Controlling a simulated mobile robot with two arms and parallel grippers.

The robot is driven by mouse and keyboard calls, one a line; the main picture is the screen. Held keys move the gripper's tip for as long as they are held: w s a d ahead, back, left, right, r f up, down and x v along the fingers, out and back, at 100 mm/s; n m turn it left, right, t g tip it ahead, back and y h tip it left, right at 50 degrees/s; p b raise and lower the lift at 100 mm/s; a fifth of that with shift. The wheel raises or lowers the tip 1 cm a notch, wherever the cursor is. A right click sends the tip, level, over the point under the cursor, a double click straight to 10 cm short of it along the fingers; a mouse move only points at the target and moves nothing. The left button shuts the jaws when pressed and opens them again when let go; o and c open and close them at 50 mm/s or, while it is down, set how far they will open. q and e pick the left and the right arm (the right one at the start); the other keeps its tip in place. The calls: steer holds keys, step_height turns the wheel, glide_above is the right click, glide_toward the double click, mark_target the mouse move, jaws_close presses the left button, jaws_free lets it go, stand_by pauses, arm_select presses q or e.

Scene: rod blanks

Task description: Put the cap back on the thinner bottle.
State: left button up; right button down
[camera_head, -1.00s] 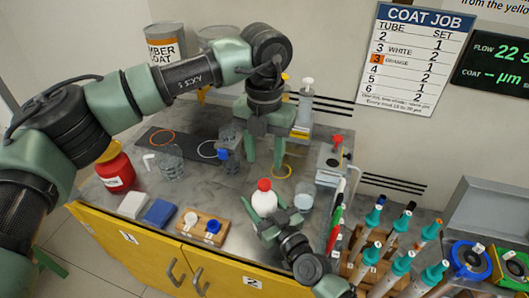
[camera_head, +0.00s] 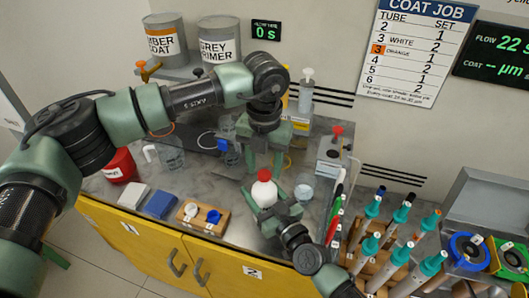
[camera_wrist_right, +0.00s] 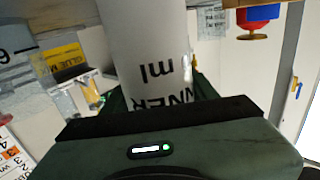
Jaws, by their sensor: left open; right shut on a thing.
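The thinner bottle (camera_head: 264,194) is white and stands upright near the front of the bench. My right gripper (camera_head: 275,210) is shut around its body. In the right wrist view the bottle (camera_wrist_right: 147,45) fills the middle, with part of its lettering showing. A red cap (camera_head: 264,175) shows at the bottle's top; I cannot tell whether it is fully seated. My left gripper (camera_head: 265,168) is open and points down over the bottle, its fingers seen on either side of the cap's top. Contact between the fingers and the cap cannot be made out.
A wooden block (camera_head: 186,221) with a white and a blue piece lies to the left. A glass beaker (camera_head: 302,192) stands close right of the bottle. Markers and a rack of teal-topped rods (camera_head: 385,235) fill the right. Two coating cans (camera_head: 219,42) stand at the back.

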arm_select(q)
steer(key=shift+f, duration=0.65)
jaws_close()
steer(key=m, duration=1.4)
steer(key=shift+m, duration=0.4)
steer(key=shift+o, duration=0.7)
jaws_free()
